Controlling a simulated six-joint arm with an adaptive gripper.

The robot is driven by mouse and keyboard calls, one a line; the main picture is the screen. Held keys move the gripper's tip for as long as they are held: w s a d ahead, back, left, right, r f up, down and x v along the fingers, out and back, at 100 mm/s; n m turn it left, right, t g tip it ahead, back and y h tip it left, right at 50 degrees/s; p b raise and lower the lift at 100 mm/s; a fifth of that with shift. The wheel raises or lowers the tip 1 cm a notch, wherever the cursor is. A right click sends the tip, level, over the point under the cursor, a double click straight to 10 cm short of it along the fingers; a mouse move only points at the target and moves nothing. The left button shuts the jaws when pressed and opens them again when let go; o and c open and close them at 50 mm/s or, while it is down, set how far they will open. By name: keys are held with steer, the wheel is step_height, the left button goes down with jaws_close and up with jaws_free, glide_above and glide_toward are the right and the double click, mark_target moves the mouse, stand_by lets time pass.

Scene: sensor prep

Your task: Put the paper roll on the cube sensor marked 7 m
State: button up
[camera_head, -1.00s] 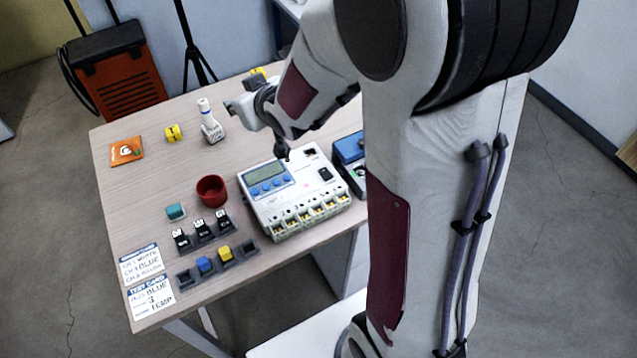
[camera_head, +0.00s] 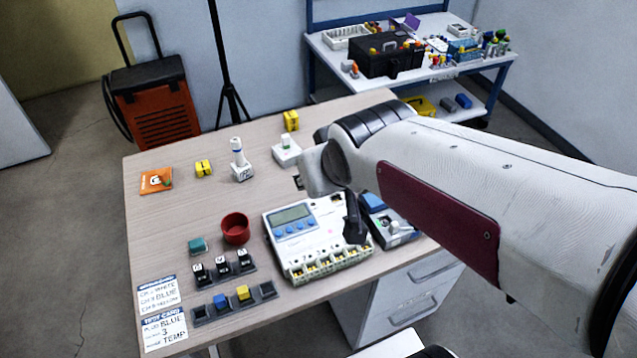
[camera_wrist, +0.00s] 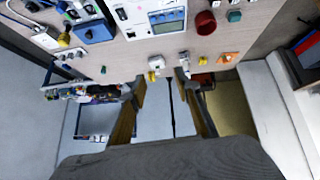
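A white upright cylinder, seemingly the paper roll (camera_head: 237,152), stands on a white cube with dark markings (camera_head: 243,172) near the back of the table. Both also show in the wrist view, the cylinder at the upper middle (camera_wrist: 184,57). The cube's lettering is too small to read. A second white block (camera_head: 286,155) with a small pale-green top stands to its right; any marking is unreadable. My gripper (camera_wrist: 166,98) is open and empty in the wrist view, its two fingers well apart. It is away from the cylinder; in the head view its fingertips cannot be made out clearly.
Yellow blocks (camera_head: 204,168) (camera_head: 291,120) and an orange packet (camera_head: 156,181) lie near the back. A red cup (camera_head: 236,229), a white device (camera_head: 303,231), a blue-grey unit (camera_head: 388,220) and switch racks (camera_head: 234,302) fill the front.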

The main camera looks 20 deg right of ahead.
steer(key=s+a+g, duration=0.1)
steer(key=s+g, duration=0.1)
steer(key=s, duration=1.1)
steer(key=shift+a+r+y, duration=0.3)
steer(key=shift+a, duration=0.1)
stand_by(0.5)
